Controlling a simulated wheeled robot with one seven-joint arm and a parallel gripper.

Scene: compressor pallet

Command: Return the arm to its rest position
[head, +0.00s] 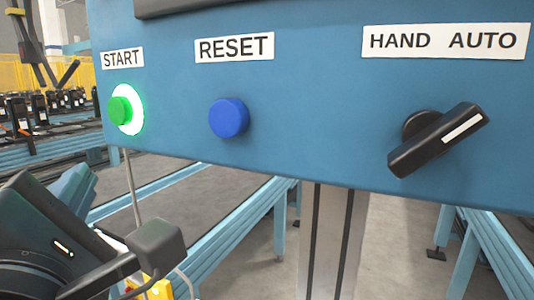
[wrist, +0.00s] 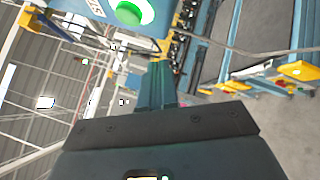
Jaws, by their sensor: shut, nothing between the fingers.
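My gripper (head: 84,176) is at the lower left of the head view, below the START button and in front of the blue control panel's lower edge. Its blue-grey fingers are together and empty. In the wrist view the closed fingers (wrist: 158,75) point up the picture, apart from the panel. The green START button (head: 121,111) is lit with a bright ring, and it also shows at the top of the wrist view (wrist: 129,12). The blue RESET button (head: 228,118) is unlit. The black HAND/AUTO switch (head: 440,140) has its white line pointing up and right, toward AUTO.
The blue control panel (head: 320,120) fills the upper head view, on a grey post (head: 333,240). Light-blue conveyor rails (head: 230,230) run below and behind it. Several dark compressors (head: 40,108) stand at the far left. A yellow box (head: 157,288) is at the bottom, near my arm.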

